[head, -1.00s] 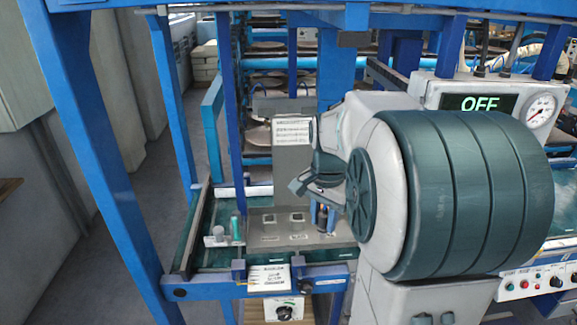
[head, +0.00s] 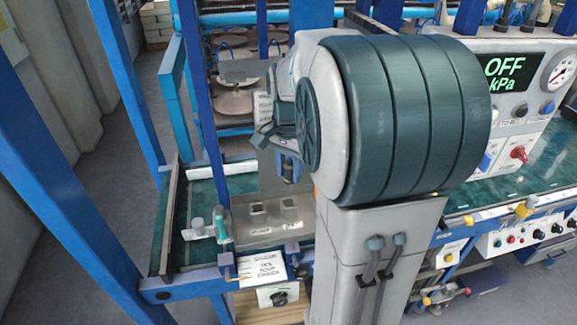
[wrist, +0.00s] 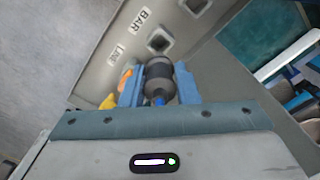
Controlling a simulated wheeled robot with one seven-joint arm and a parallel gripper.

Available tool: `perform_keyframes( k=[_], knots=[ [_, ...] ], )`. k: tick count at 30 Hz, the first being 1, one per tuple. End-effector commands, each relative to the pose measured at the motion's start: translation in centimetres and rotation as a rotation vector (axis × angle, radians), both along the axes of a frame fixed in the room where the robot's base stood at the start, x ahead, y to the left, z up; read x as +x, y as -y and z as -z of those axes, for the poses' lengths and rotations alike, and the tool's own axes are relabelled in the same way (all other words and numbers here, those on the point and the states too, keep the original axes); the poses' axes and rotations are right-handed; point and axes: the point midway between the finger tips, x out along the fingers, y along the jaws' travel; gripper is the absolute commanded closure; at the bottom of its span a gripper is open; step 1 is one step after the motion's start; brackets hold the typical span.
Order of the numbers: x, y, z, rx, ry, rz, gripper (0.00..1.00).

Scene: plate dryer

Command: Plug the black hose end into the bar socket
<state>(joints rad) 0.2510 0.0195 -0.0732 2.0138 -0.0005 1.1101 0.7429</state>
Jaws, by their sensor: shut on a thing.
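My gripper (wrist: 159,88) has its two blue fingers closed around the black hose end (wrist: 160,70), a dark cylinder with a blue tip facing the camera. The BAR label (wrist: 140,20) and LINE label (wrist: 115,52) are on the grey panel. One square socket (wrist: 158,42) lies just beyond the hose end; the other, the bar socket by its place beside BAR (wrist: 196,4), is cut by the top edge. In the head view my gripper (head: 289,170) is over the grey panel (head: 270,232), above the right socket. The hose end's contact with the panel cannot be told.
A small teal-and-white fitting (head: 220,225) stands left of the panel. A blue frame post (head: 212,120) rises behind it. A console (head: 515,90) reading OFF, with a gauge, is at the right. An orange and yellow piece (wrist: 124,82) shows beside the left finger.

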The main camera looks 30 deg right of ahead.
Motion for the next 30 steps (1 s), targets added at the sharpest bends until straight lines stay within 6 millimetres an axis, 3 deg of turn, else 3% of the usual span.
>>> perform_keyframes(
  k=[30],
  knots=[
    [0.0, -0.1, 6.0, 0.000, 0.000, -0.002, 0.95]
  ],
)
